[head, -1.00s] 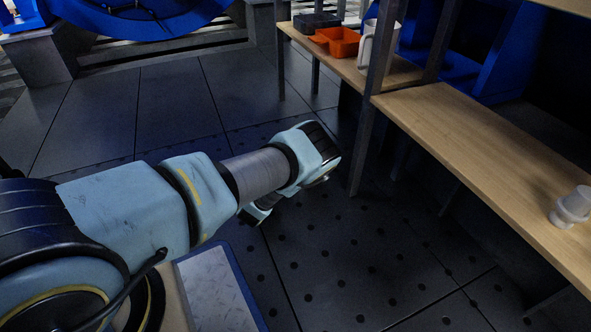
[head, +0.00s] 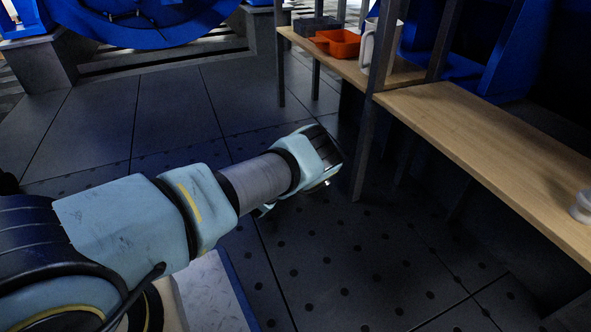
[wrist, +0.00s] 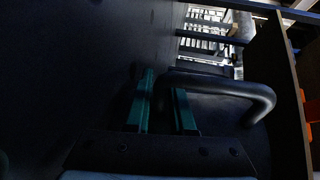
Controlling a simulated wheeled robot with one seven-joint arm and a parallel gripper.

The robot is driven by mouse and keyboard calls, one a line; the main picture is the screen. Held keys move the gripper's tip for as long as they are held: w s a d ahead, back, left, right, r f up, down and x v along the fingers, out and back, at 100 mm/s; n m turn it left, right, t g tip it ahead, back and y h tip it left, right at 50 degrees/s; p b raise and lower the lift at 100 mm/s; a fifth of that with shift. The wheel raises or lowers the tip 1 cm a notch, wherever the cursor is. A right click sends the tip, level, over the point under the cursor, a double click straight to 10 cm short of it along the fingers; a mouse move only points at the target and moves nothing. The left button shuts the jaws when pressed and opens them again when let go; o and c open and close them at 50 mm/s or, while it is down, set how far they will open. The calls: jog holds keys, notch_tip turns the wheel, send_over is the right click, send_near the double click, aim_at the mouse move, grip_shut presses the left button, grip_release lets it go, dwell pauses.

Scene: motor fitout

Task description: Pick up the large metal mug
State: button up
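A tall pale mug (head: 367,52) with a handle stands on the far wooden shelf, partly hidden behind a dark upright post. A smaller pale cup (head: 582,206) sits on the nearer shelf, cut off by the right edge of the head view. I cannot tell from colour which is metal. My gripper is mostly hidden behind its wrist in the head view, over the floor left of the shelves.
An orange bin (head: 338,43) and a dark grey bin (head: 317,26) stand on the far shelf. The near wooden shelf (head: 480,135) is mostly bare. A dark post (head: 374,110) stands between the shelf sections. The dark floor (head: 180,105) ahead is clear.

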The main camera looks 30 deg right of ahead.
grip_shut()
dwell(1.2)
